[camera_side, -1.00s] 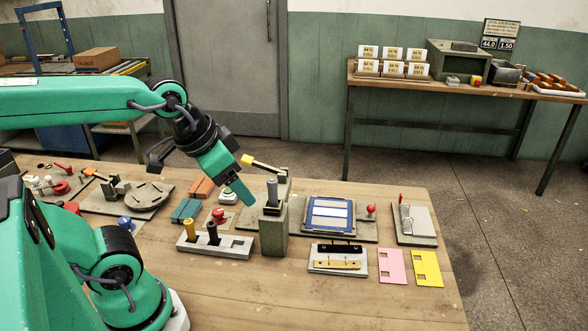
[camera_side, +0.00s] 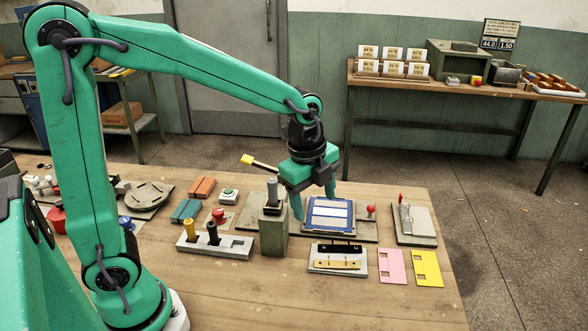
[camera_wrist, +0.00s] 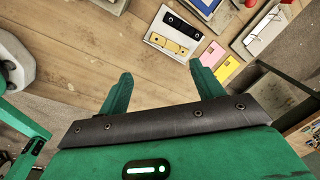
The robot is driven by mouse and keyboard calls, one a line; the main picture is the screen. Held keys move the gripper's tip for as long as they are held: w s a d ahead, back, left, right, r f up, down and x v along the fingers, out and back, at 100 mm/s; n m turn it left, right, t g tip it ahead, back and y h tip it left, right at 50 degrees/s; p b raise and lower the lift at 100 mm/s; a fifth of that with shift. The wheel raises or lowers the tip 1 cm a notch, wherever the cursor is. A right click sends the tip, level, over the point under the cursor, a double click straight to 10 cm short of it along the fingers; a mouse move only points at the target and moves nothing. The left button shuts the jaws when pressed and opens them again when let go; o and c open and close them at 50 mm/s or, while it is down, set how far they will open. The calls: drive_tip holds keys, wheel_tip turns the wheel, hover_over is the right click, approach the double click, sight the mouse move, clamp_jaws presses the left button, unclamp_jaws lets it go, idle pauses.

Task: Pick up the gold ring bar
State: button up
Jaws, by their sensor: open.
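The gold ring bar (camera_side: 337,265) lies on the front part of a white tray (camera_side: 318,270) on the wooden table, with a black bar (camera_side: 340,248) behind it. In the wrist view the gold bar (camera_wrist: 169,45) lies beyond my fingertips, beside the black bar (camera_wrist: 184,25). My gripper (camera_side: 314,199) is open and empty, its fingers pointing down. In the side view it appears above and behind the tray, near the left edge of the blue-framed panel. In the wrist view my two fingers (camera_wrist: 160,73) are apart, with bare table between them.
A grey-green post (camera_side: 273,238) with a lever stands left of the tray. The blue-framed panel (camera_side: 331,202) is behind it. Pink (camera_side: 392,266) and yellow (camera_side: 427,268) cards lie to the right. A block with yellow and black pegs (camera_side: 220,247) is further left. The table front is clear.

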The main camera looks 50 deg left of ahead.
sight(337, 263)
drive_tip(key=w+d+f+m+g, duration=0.1)
drive_tip(key=w+d+f+m, duration=0.2)
drive_tip(key=w+f+m, duration=0.2)
wheel_tip(337, 263, down, 3)
drive_tip(key=m, duration=0.3)
drive_tip(key=shift+d+f+g, duration=0.15)
drive_tip(key=shift+d+g, duration=0.25)
drive_tip(key=shift+f, duration=0.1)
drive_tip(key=shift+f, duration=1.2)
drive_tip(key=shift+f, duration=0.1)
drive_tip(key=shift+a+f, duration=0.15)
drive_tip(key=shift+f, duration=2.35)
drive_tip(key=shift+c, duration=0.3)
drive_tip(key=c, duration=1)
